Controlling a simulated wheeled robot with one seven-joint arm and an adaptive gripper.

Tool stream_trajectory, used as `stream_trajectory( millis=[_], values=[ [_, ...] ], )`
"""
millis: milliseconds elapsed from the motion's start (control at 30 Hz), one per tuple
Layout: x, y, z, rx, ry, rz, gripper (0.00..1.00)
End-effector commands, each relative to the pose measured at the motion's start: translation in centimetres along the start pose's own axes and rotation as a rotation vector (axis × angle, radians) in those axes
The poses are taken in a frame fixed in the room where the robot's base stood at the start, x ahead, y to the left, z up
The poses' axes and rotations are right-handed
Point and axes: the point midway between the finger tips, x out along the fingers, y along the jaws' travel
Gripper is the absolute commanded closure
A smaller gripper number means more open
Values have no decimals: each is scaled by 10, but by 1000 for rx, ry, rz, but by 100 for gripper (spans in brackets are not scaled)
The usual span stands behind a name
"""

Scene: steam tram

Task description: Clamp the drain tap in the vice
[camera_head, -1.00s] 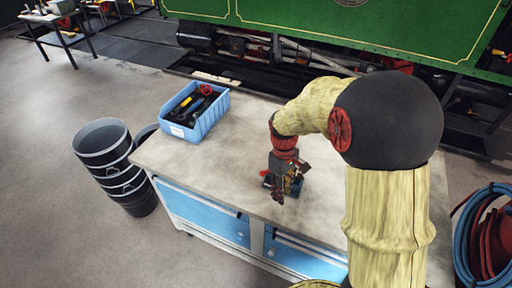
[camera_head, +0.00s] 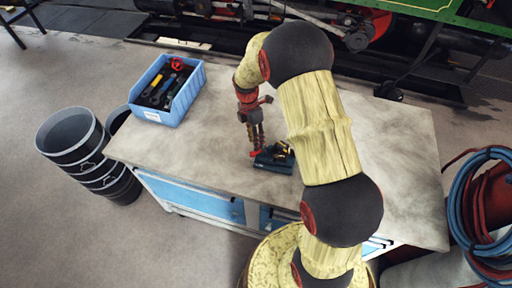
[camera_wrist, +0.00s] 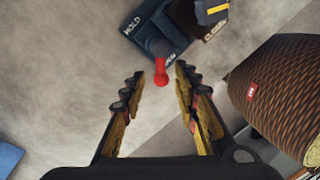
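The vice (camera_head: 272,160) is a small dark blue block on the bench top. In the wrist view the vice (camera_wrist: 152,30) shows at the top, with the words HOLD, OPEN and CLOSE on it. Its lever ends in a red knob (camera_wrist: 162,77). My gripper (camera_head: 255,149) is just above the bench beside the vice. In the wrist view my gripper (camera_wrist: 160,85) is open and empty, its fingers apart on either side of the red knob. A dark piece with a yellow stripe (camera_wrist: 212,12) is at the vice's top right, cut by the frame. I cannot clearly make out the drain tap.
A blue bin (camera_head: 188,103) with tools and a red round part (camera_head: 176,64) stands at the bench's far left. Stacked black buckets (camera_head: 85,150) stand on the floor to the left. Coiled hoses (camera_head: 485,205) are at the right. The right of the bench (camera_head: 400,150) is bare.

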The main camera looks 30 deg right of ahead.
Motion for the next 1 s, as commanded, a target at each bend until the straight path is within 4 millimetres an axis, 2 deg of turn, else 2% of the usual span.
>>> stream_trajectory(
  millis=[100,333,667,1000],
  values=[
    [20,-1,0,1,1,-3,69],
    [42,0,0,2,1,-2,69],
    [45,0,0,2,0,-1,69],
    [45,0,0,2,0,0,88]
  ],
)
